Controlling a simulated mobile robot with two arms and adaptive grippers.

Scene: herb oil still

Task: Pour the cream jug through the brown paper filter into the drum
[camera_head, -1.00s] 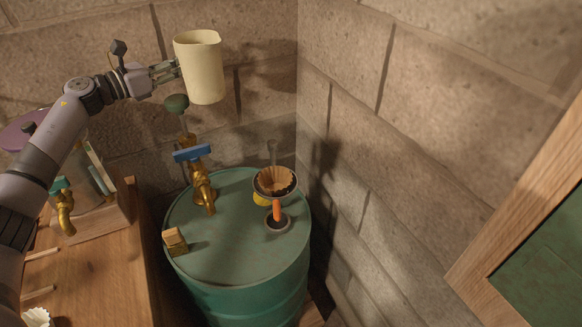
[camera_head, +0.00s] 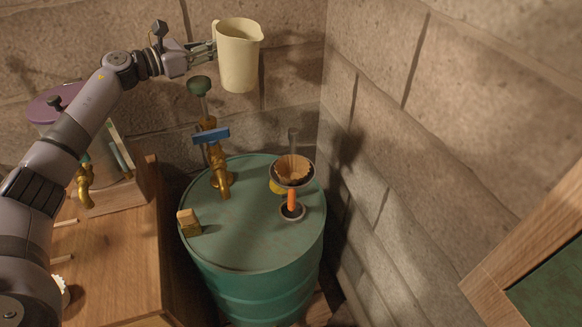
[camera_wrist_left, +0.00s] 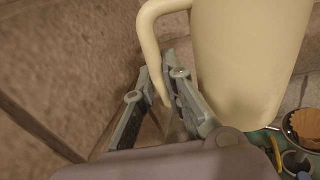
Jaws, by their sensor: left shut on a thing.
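The cream jug (camera_head: 238,62) is held in the air above the back of the green drum (camera_head: 262,238), close to upright. My left gripper (camera_head: 208,50) is shut on the jug's handle; the handle (camera_wrist_left: 149,35) and the fingers (camera_wrist_left: 165,88) also show in the left wrist view. The brown paper filter (camera_head: 293,169) sits in a round dark-rimmed holder over the drum, to the right of and below the jug. An orange stem (camera_head: 292,199) runs from the holder down to a round opening (camera_head: 292,213) in the drum top. The jug's contents are hidden. My right gripper is out of view.
A small wooden block (camera_head: 188,222) is on the drum's left rim. Stone walls close in behind and right. A wooden table (camera_head: 115,260) is left.

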